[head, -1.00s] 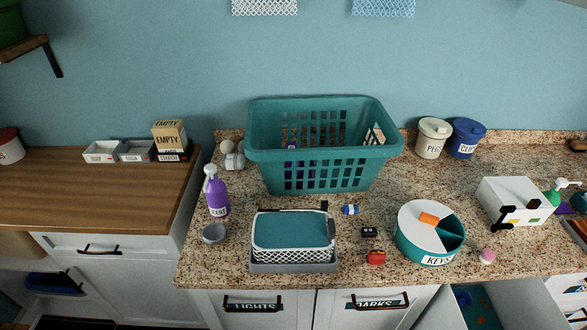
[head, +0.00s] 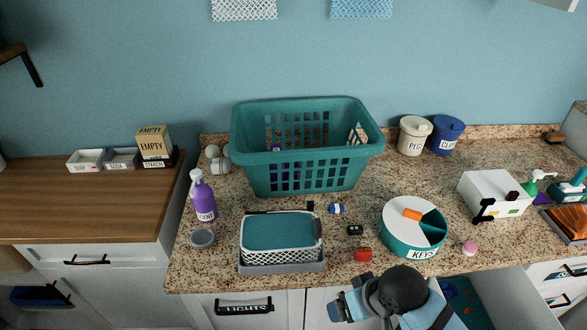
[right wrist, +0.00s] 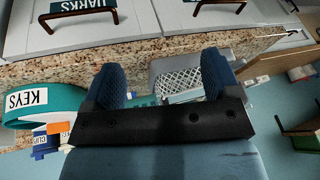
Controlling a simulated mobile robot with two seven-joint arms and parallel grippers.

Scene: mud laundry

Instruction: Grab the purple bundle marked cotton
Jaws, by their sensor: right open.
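No bundle with a readable cotton mark shows. Something purple with a pale label (head: 277,147) is inside the teal laundry basket (head: 250,180), partly hidden by its wall; more purple shows through the slots. The label is too small to read. My right gripper (head: 349,294) is at the counter's front edge, low in the head view, apart from the basket. In the right wrist view its two blue fingers (right wrist: 160,82) are spread with nothing held between them. My left gripper is not in view.
A lidded teal-topped basket (head: 281,232) stands in front of the laundry basket. The round KEYS box (head: 402,238), a red item (head: 363,255) and a small black item (head: 355,230) are near my right arm. A purple bottle (head: 204,197) stands left. A drawer (head: 505,305) is open below the counter.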

